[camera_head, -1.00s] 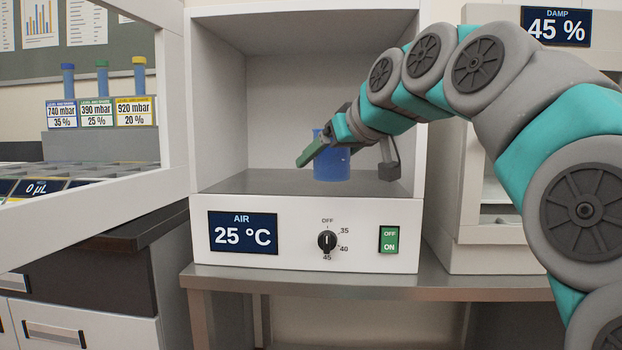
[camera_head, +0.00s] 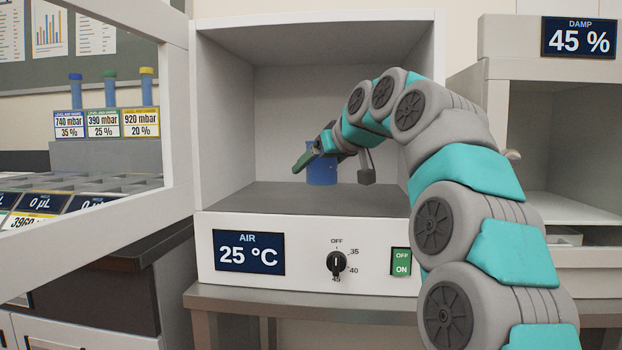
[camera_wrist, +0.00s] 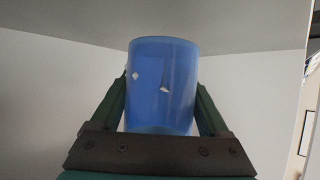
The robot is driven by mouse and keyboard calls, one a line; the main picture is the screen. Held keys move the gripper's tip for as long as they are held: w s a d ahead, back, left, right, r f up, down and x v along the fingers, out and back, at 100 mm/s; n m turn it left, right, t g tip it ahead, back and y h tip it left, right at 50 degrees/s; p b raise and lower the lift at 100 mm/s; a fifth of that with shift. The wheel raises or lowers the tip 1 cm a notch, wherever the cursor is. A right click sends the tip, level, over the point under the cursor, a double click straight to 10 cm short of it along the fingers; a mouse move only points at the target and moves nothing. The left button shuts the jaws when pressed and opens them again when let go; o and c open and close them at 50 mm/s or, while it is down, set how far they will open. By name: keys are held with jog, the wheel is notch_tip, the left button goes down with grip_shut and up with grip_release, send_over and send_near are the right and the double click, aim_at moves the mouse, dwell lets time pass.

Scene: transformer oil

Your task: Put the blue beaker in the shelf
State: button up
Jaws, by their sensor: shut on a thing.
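The blue beaker (camera_head: 322,172) is upright inside the open white heating cabinet (camera_head: 222,120), toward the back of its grey floor in the head view. I cannot tell whether its base touches that floor. My gripper (camera_head: 310,158) is shut on the beaker from the front. In the wrist view the beaker (camera_wrist: 162,88) fills the space between the two green fingers of my gripper (camera_wrist: 161,105), one on each side. The cabinet's walls and ceiling show around it. No separate shelf can be made out with certainty.
The cabinet's front has an AIR 25 °C display (camera_head: 249,253), a knob (camera_head: 337,263) and a green switch (camera_head: 401,262). An open framed door (camera_head: 176,95) stands at left. A DAMP 45 % unit (camera_head: 578,38) stands at right. The cabinet floor around the beaker is clear.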

aim_at(335, 161)
jog(key=shift+w+a+f+p, duration=0.1)
jog(key=shift+w+a+p, duration=0.1)
jog(key=shift+w, duration=0.45)
jog(key=shift+w+a+f+p, duration=0.15)
jog(key=shift+w+a, duration=0.1)
jog(key=shift+w, duration=0.35)
jog(key=shift+w+a+p, duration=0.2)
jog(key=shift+w, duration=0.45)
jog(key=shift+f+b, duration=0.35)
jog(key=shift+f, duration=1.4)
jog(key=shift+f, duration=0.1)
jog(key=o, duration=1.3)
jog(key=shift+s, duration=0.1)
jog(key=v, duration=1.2)
jog(key=shift+b, duration=0.4)
